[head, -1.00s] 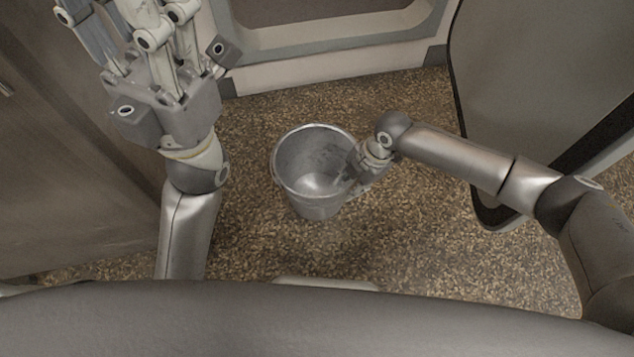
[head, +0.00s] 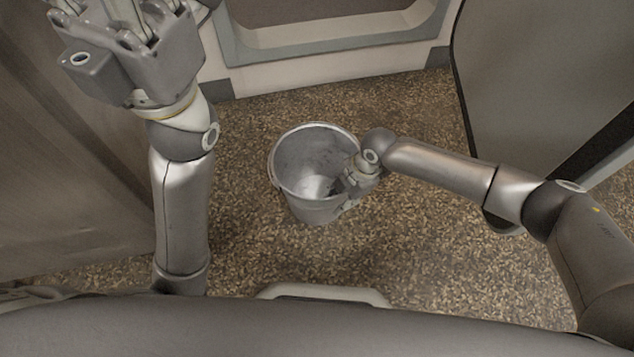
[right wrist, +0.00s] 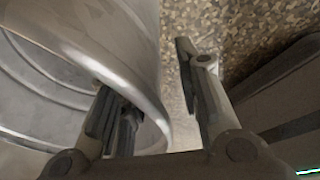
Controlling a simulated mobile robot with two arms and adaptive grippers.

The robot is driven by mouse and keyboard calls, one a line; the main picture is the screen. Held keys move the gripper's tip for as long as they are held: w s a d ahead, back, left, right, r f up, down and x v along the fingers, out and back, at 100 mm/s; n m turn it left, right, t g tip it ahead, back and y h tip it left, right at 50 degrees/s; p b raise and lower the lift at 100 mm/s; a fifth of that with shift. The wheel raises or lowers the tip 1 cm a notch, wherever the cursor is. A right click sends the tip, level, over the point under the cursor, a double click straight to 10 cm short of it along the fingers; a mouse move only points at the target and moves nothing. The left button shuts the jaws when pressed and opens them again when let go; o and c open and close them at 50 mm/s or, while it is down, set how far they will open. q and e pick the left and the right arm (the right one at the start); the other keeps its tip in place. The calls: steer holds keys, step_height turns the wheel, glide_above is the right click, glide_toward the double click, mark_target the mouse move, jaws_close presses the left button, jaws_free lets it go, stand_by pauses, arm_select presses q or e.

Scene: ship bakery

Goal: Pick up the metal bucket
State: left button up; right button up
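The metal bucket (head: 296,170) stands upright on the speckled floor in the middle of the head view, its open mouth facing up. Its shiny wall and rim fill the left of the right wrist view (right wrist: 110,40). My right gripper (head: 350,184) is at the bucket's right rim. In the right wrist view my right gripper (right wrist: 146,75) has its fingers spread, one inside the bucket and one outside, with the rim between them. The outer finger is apart from the wall. My left gripper (head: 115,25) is at the top left, away from the bucket, its fingertips cut off.
Speckled floor (head: 420,250) is clear around the bucket. A wall with a framed recess (head: 335,40) is behind it. A grey panel (head: 545,70) stands at the right and a brown cabinet side (head: 70,170) at the left.

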steer(key=shift+c, duration=0.3)
jaws_close()
steer(key=shift+a+r, duration=0.1)
steer(key=shift+r, duration=0.1)
